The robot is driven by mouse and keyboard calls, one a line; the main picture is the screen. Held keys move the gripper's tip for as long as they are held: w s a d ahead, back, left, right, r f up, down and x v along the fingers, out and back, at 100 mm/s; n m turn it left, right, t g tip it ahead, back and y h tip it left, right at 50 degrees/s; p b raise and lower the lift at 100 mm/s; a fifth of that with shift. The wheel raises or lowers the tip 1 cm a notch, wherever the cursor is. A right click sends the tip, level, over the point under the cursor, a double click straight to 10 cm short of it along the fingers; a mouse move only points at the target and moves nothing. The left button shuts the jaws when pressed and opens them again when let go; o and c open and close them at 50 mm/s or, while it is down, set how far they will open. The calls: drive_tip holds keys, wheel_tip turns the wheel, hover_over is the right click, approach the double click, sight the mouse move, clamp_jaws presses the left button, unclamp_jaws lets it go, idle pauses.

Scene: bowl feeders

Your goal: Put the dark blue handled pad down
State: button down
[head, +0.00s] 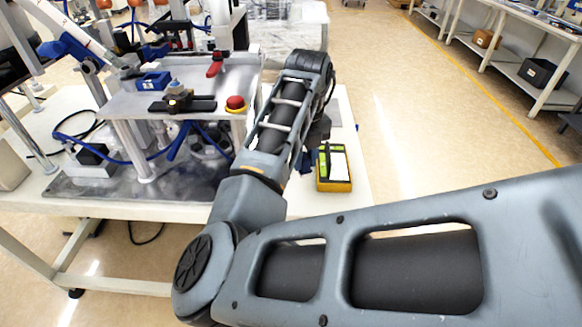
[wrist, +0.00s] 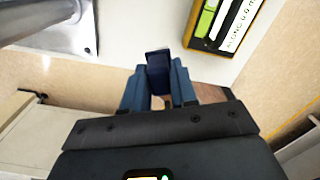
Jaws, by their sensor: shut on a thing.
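The dark blue handled pad (wrist: 158,66) is between the fingertips of my gripper (wrist: 158,88) in the wrist view. The gripper is shut on it, and the pad sticks out past the fingers. Behind it in that view is the white table top (wrist: 120,48), close to its edge. I cannot tell whether the pad touches the table. In the head view my own arm mostly hides the gripper, and the pad cannot be made out clearly there.
A yellow and black box (head: 334,185) with a green item and a white label stands on the table right of the gripper; it also shows in the wrist view (wrist: 200,42). A metal fixture (head: 130,100) with a red button (head: 236,103) fills the table's left. Bare table surrounds the box.

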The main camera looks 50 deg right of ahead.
drive_tip(key=w+f, duration=0.2)
drive_tip(key=w, duration=0.1)
drive_tip(key=w+d+f, duration=0.1)
drive_tip(key=w, duration=0.1)
drive_tip(key=shift+d, duration=0.1)
drive_tip(key=shift+f+p, duration=0.55)
drive_tip(key=shift+f, duration=1.5)
drive_tip(key=shift+f, duration=0.1)
drive_tip(key=c, duration=0.9)
unclamp_jaws()
wheel_tip(320, 180, up, 12)
drive_tip(key=shift+r+b, duration=0.15)
drive_tip(key=shift+b, duration=0.65)
